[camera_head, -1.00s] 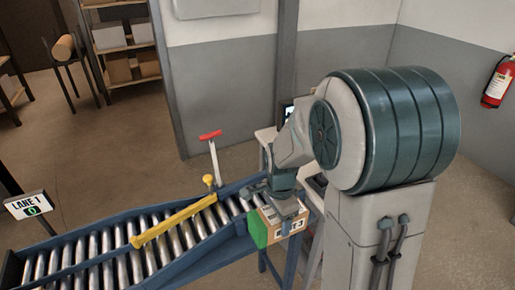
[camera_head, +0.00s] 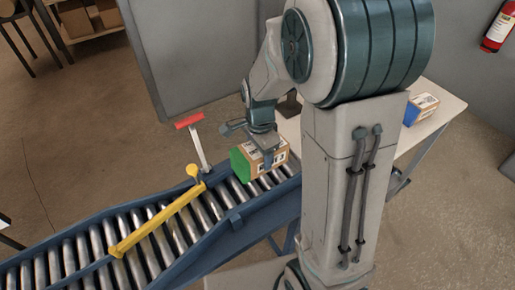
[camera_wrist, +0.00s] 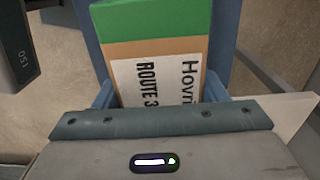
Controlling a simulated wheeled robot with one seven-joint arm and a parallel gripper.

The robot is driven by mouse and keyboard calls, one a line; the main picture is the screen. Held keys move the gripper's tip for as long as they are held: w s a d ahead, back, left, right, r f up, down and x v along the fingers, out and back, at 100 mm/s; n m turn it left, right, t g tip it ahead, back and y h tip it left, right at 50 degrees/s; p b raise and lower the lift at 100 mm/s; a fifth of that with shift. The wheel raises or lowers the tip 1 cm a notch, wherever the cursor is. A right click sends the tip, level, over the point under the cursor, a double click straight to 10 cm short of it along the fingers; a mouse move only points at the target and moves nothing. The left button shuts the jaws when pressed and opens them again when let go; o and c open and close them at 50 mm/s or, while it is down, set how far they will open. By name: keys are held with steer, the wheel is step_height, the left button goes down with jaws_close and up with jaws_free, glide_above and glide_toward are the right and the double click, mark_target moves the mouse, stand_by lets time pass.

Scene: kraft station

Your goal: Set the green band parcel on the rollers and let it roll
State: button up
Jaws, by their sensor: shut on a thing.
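The green band parcel (camera_head: 269,163) is a brown cardboard box with a green end and a white label. In the head view it is over the right end of the rollers (camera_head: 152,245), green end facing left. I cannot tell whether its underside touches them. My gripper (camera_head: 268,153) is shut on the parcel from above. In the wrist view the parcel (camera_wrist: 165,50) sits between the two blue fingers (camera_wrist: 160,92), its "ROUTE 3" label partly showing. The parcel's lower part is hidden there.
A yellow bar (camera_head: 158,220) lies slantwise across the rollers to the parcel's left. A red-topped lever (camera_head: 196,140) stands at the far rail. A blue-ended parcel (camera_head: 421,108) rests on a white table (camera_head: 443,108) behind my arm. Rollers between the parcel and the bar are clear.

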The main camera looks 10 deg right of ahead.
steer(key=shift+w+d+f+b, duration=0.1)
steer(key=shift+d+f+b, duration=0.05)
steer(key=shift+f+b, duration=1.15)
steer(key=shift+d+f+b, duration=0.1)
steer(key=shift+f+b, duration=0.7)
steer(key=shift+f, duration=0.85)
steer(key=o, duration=1.3)
step_height(320, 180, up, 14)
steer(key=shift+f, duration=0.1)
steer(key=s+d+n+t, duration=0.1)
steer(key=s+n+t, duration=0.2)
steer(key=s+n, duration=1)
steer(key=shift+s+d+f+n, duration=0.2)
steer(key=shift+s+n, duration=0.2)
steer(key=shift+n, duration=0.3)
